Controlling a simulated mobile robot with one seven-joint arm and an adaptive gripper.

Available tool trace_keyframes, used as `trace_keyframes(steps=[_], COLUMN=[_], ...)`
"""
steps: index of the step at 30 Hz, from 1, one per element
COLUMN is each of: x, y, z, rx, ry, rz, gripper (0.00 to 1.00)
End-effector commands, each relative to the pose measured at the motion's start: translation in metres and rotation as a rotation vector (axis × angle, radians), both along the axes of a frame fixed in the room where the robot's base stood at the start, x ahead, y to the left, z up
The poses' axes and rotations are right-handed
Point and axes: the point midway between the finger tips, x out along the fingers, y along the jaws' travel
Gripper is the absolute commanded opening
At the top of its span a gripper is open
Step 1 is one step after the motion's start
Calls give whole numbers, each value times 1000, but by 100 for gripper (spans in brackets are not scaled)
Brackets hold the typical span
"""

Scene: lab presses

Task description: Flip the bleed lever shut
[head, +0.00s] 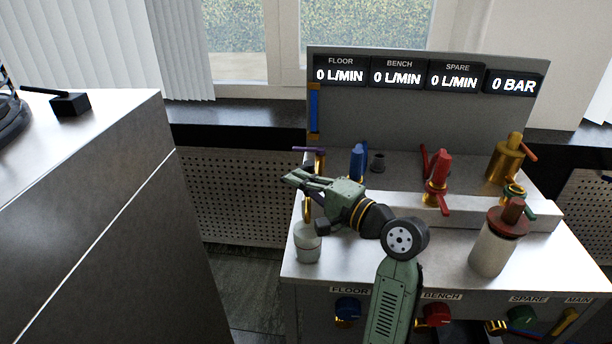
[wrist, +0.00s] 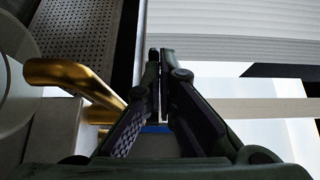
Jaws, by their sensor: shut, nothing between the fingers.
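No lever carries a readable bleed label, so I cannot tell for sure which one it is. A purple lever (head: 310,149) sits on a gold stem at the bench's back left. My gripper (head: 288,178) is shut and empty, pointing left above the bench's left edge, in front of and below the purple lever. In the wrist view its fingers (wrist: 159,58) are together. A gold tube (wrist: 75,80) runs left of the fingers, apart from them; the purple lever is not seen there.
A pale jar (head: 307,246) stands below my gripper, and a white bottle with a brown cap (head: 492,248) at right. A blue fitting (head: 357,160) is behind my gripper. Displays (head: 397,75) read 0 L/MIN, the last 0 BAR. Front knobs (head: 435,314) line the bench. A dark cabinet (head: 90,200) is at left.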

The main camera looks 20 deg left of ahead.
Motion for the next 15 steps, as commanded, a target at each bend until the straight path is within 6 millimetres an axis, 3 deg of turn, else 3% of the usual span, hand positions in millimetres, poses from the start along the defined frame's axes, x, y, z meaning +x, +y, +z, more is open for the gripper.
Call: trace_keyframes(steps=[15], x=[0], y=[20], z=[0], rx=[-1], ry=[1], rz=[2], gripper=[0])
